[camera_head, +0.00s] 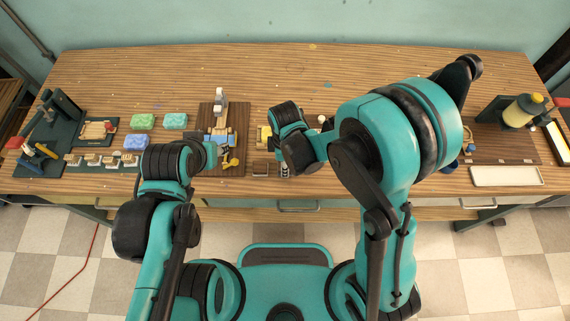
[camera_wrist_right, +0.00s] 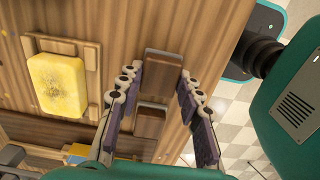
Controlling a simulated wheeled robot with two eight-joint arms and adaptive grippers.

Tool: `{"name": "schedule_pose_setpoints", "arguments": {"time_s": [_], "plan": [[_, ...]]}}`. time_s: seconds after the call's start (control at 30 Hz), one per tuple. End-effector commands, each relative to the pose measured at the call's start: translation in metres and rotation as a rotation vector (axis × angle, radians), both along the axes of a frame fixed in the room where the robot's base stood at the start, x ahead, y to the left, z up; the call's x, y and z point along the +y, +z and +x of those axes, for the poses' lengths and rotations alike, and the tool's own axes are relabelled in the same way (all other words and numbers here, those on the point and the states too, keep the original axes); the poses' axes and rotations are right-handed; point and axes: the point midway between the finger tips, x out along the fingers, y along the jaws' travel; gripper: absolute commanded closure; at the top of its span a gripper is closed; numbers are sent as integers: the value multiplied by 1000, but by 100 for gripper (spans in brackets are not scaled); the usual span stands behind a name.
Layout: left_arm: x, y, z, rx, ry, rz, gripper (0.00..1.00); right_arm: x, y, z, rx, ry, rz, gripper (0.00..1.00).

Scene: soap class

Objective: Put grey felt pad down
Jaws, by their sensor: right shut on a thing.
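My right gripper (camera_wrist_right: 163,75) is shut on a small flat block, the felt pad (camera_wrist_right: 163,68), which looks dark brown with a greyer edge in the right wrist view. The fingers sit on either side of it, over the wooden table. A similar brown block (camera_wrist_right: 150,121) lies close by, between the fingers lower in that view. In the head view my right gripper (camera_head: 285,168) is near the table's front edge, and my arm hides most of it and the pad. My left gripper (camera_head: 213,155) is by the front of a wooden board; its fingers are unclear.
A yellow sponge-like block (camera_wrist_right: 57,84) sits in a wooden holder left of the right gripper. Green (camera_head: 143,121) and blue (camera_head: 136,142) blocks lie on the left of the table. A brown board (camera_head: 208,110) holds a small device. A white tray (camera_head: 506,176) is at right.

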Motion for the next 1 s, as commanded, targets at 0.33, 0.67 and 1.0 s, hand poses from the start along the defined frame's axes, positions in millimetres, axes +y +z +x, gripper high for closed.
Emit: {"name": "schedule_pose_setpoints", "arguments": {"time_s": [0.33,0.67,1.0], "plan": [[0,-3,0,0,0,0,60,0,-2,0,0,0,0,44],[0,-1,0,0,0,0,60,0,0,0,0,0,0,44],[0,23,0,0,0,0,60,0,58,-1,0,0,0,44]]}}
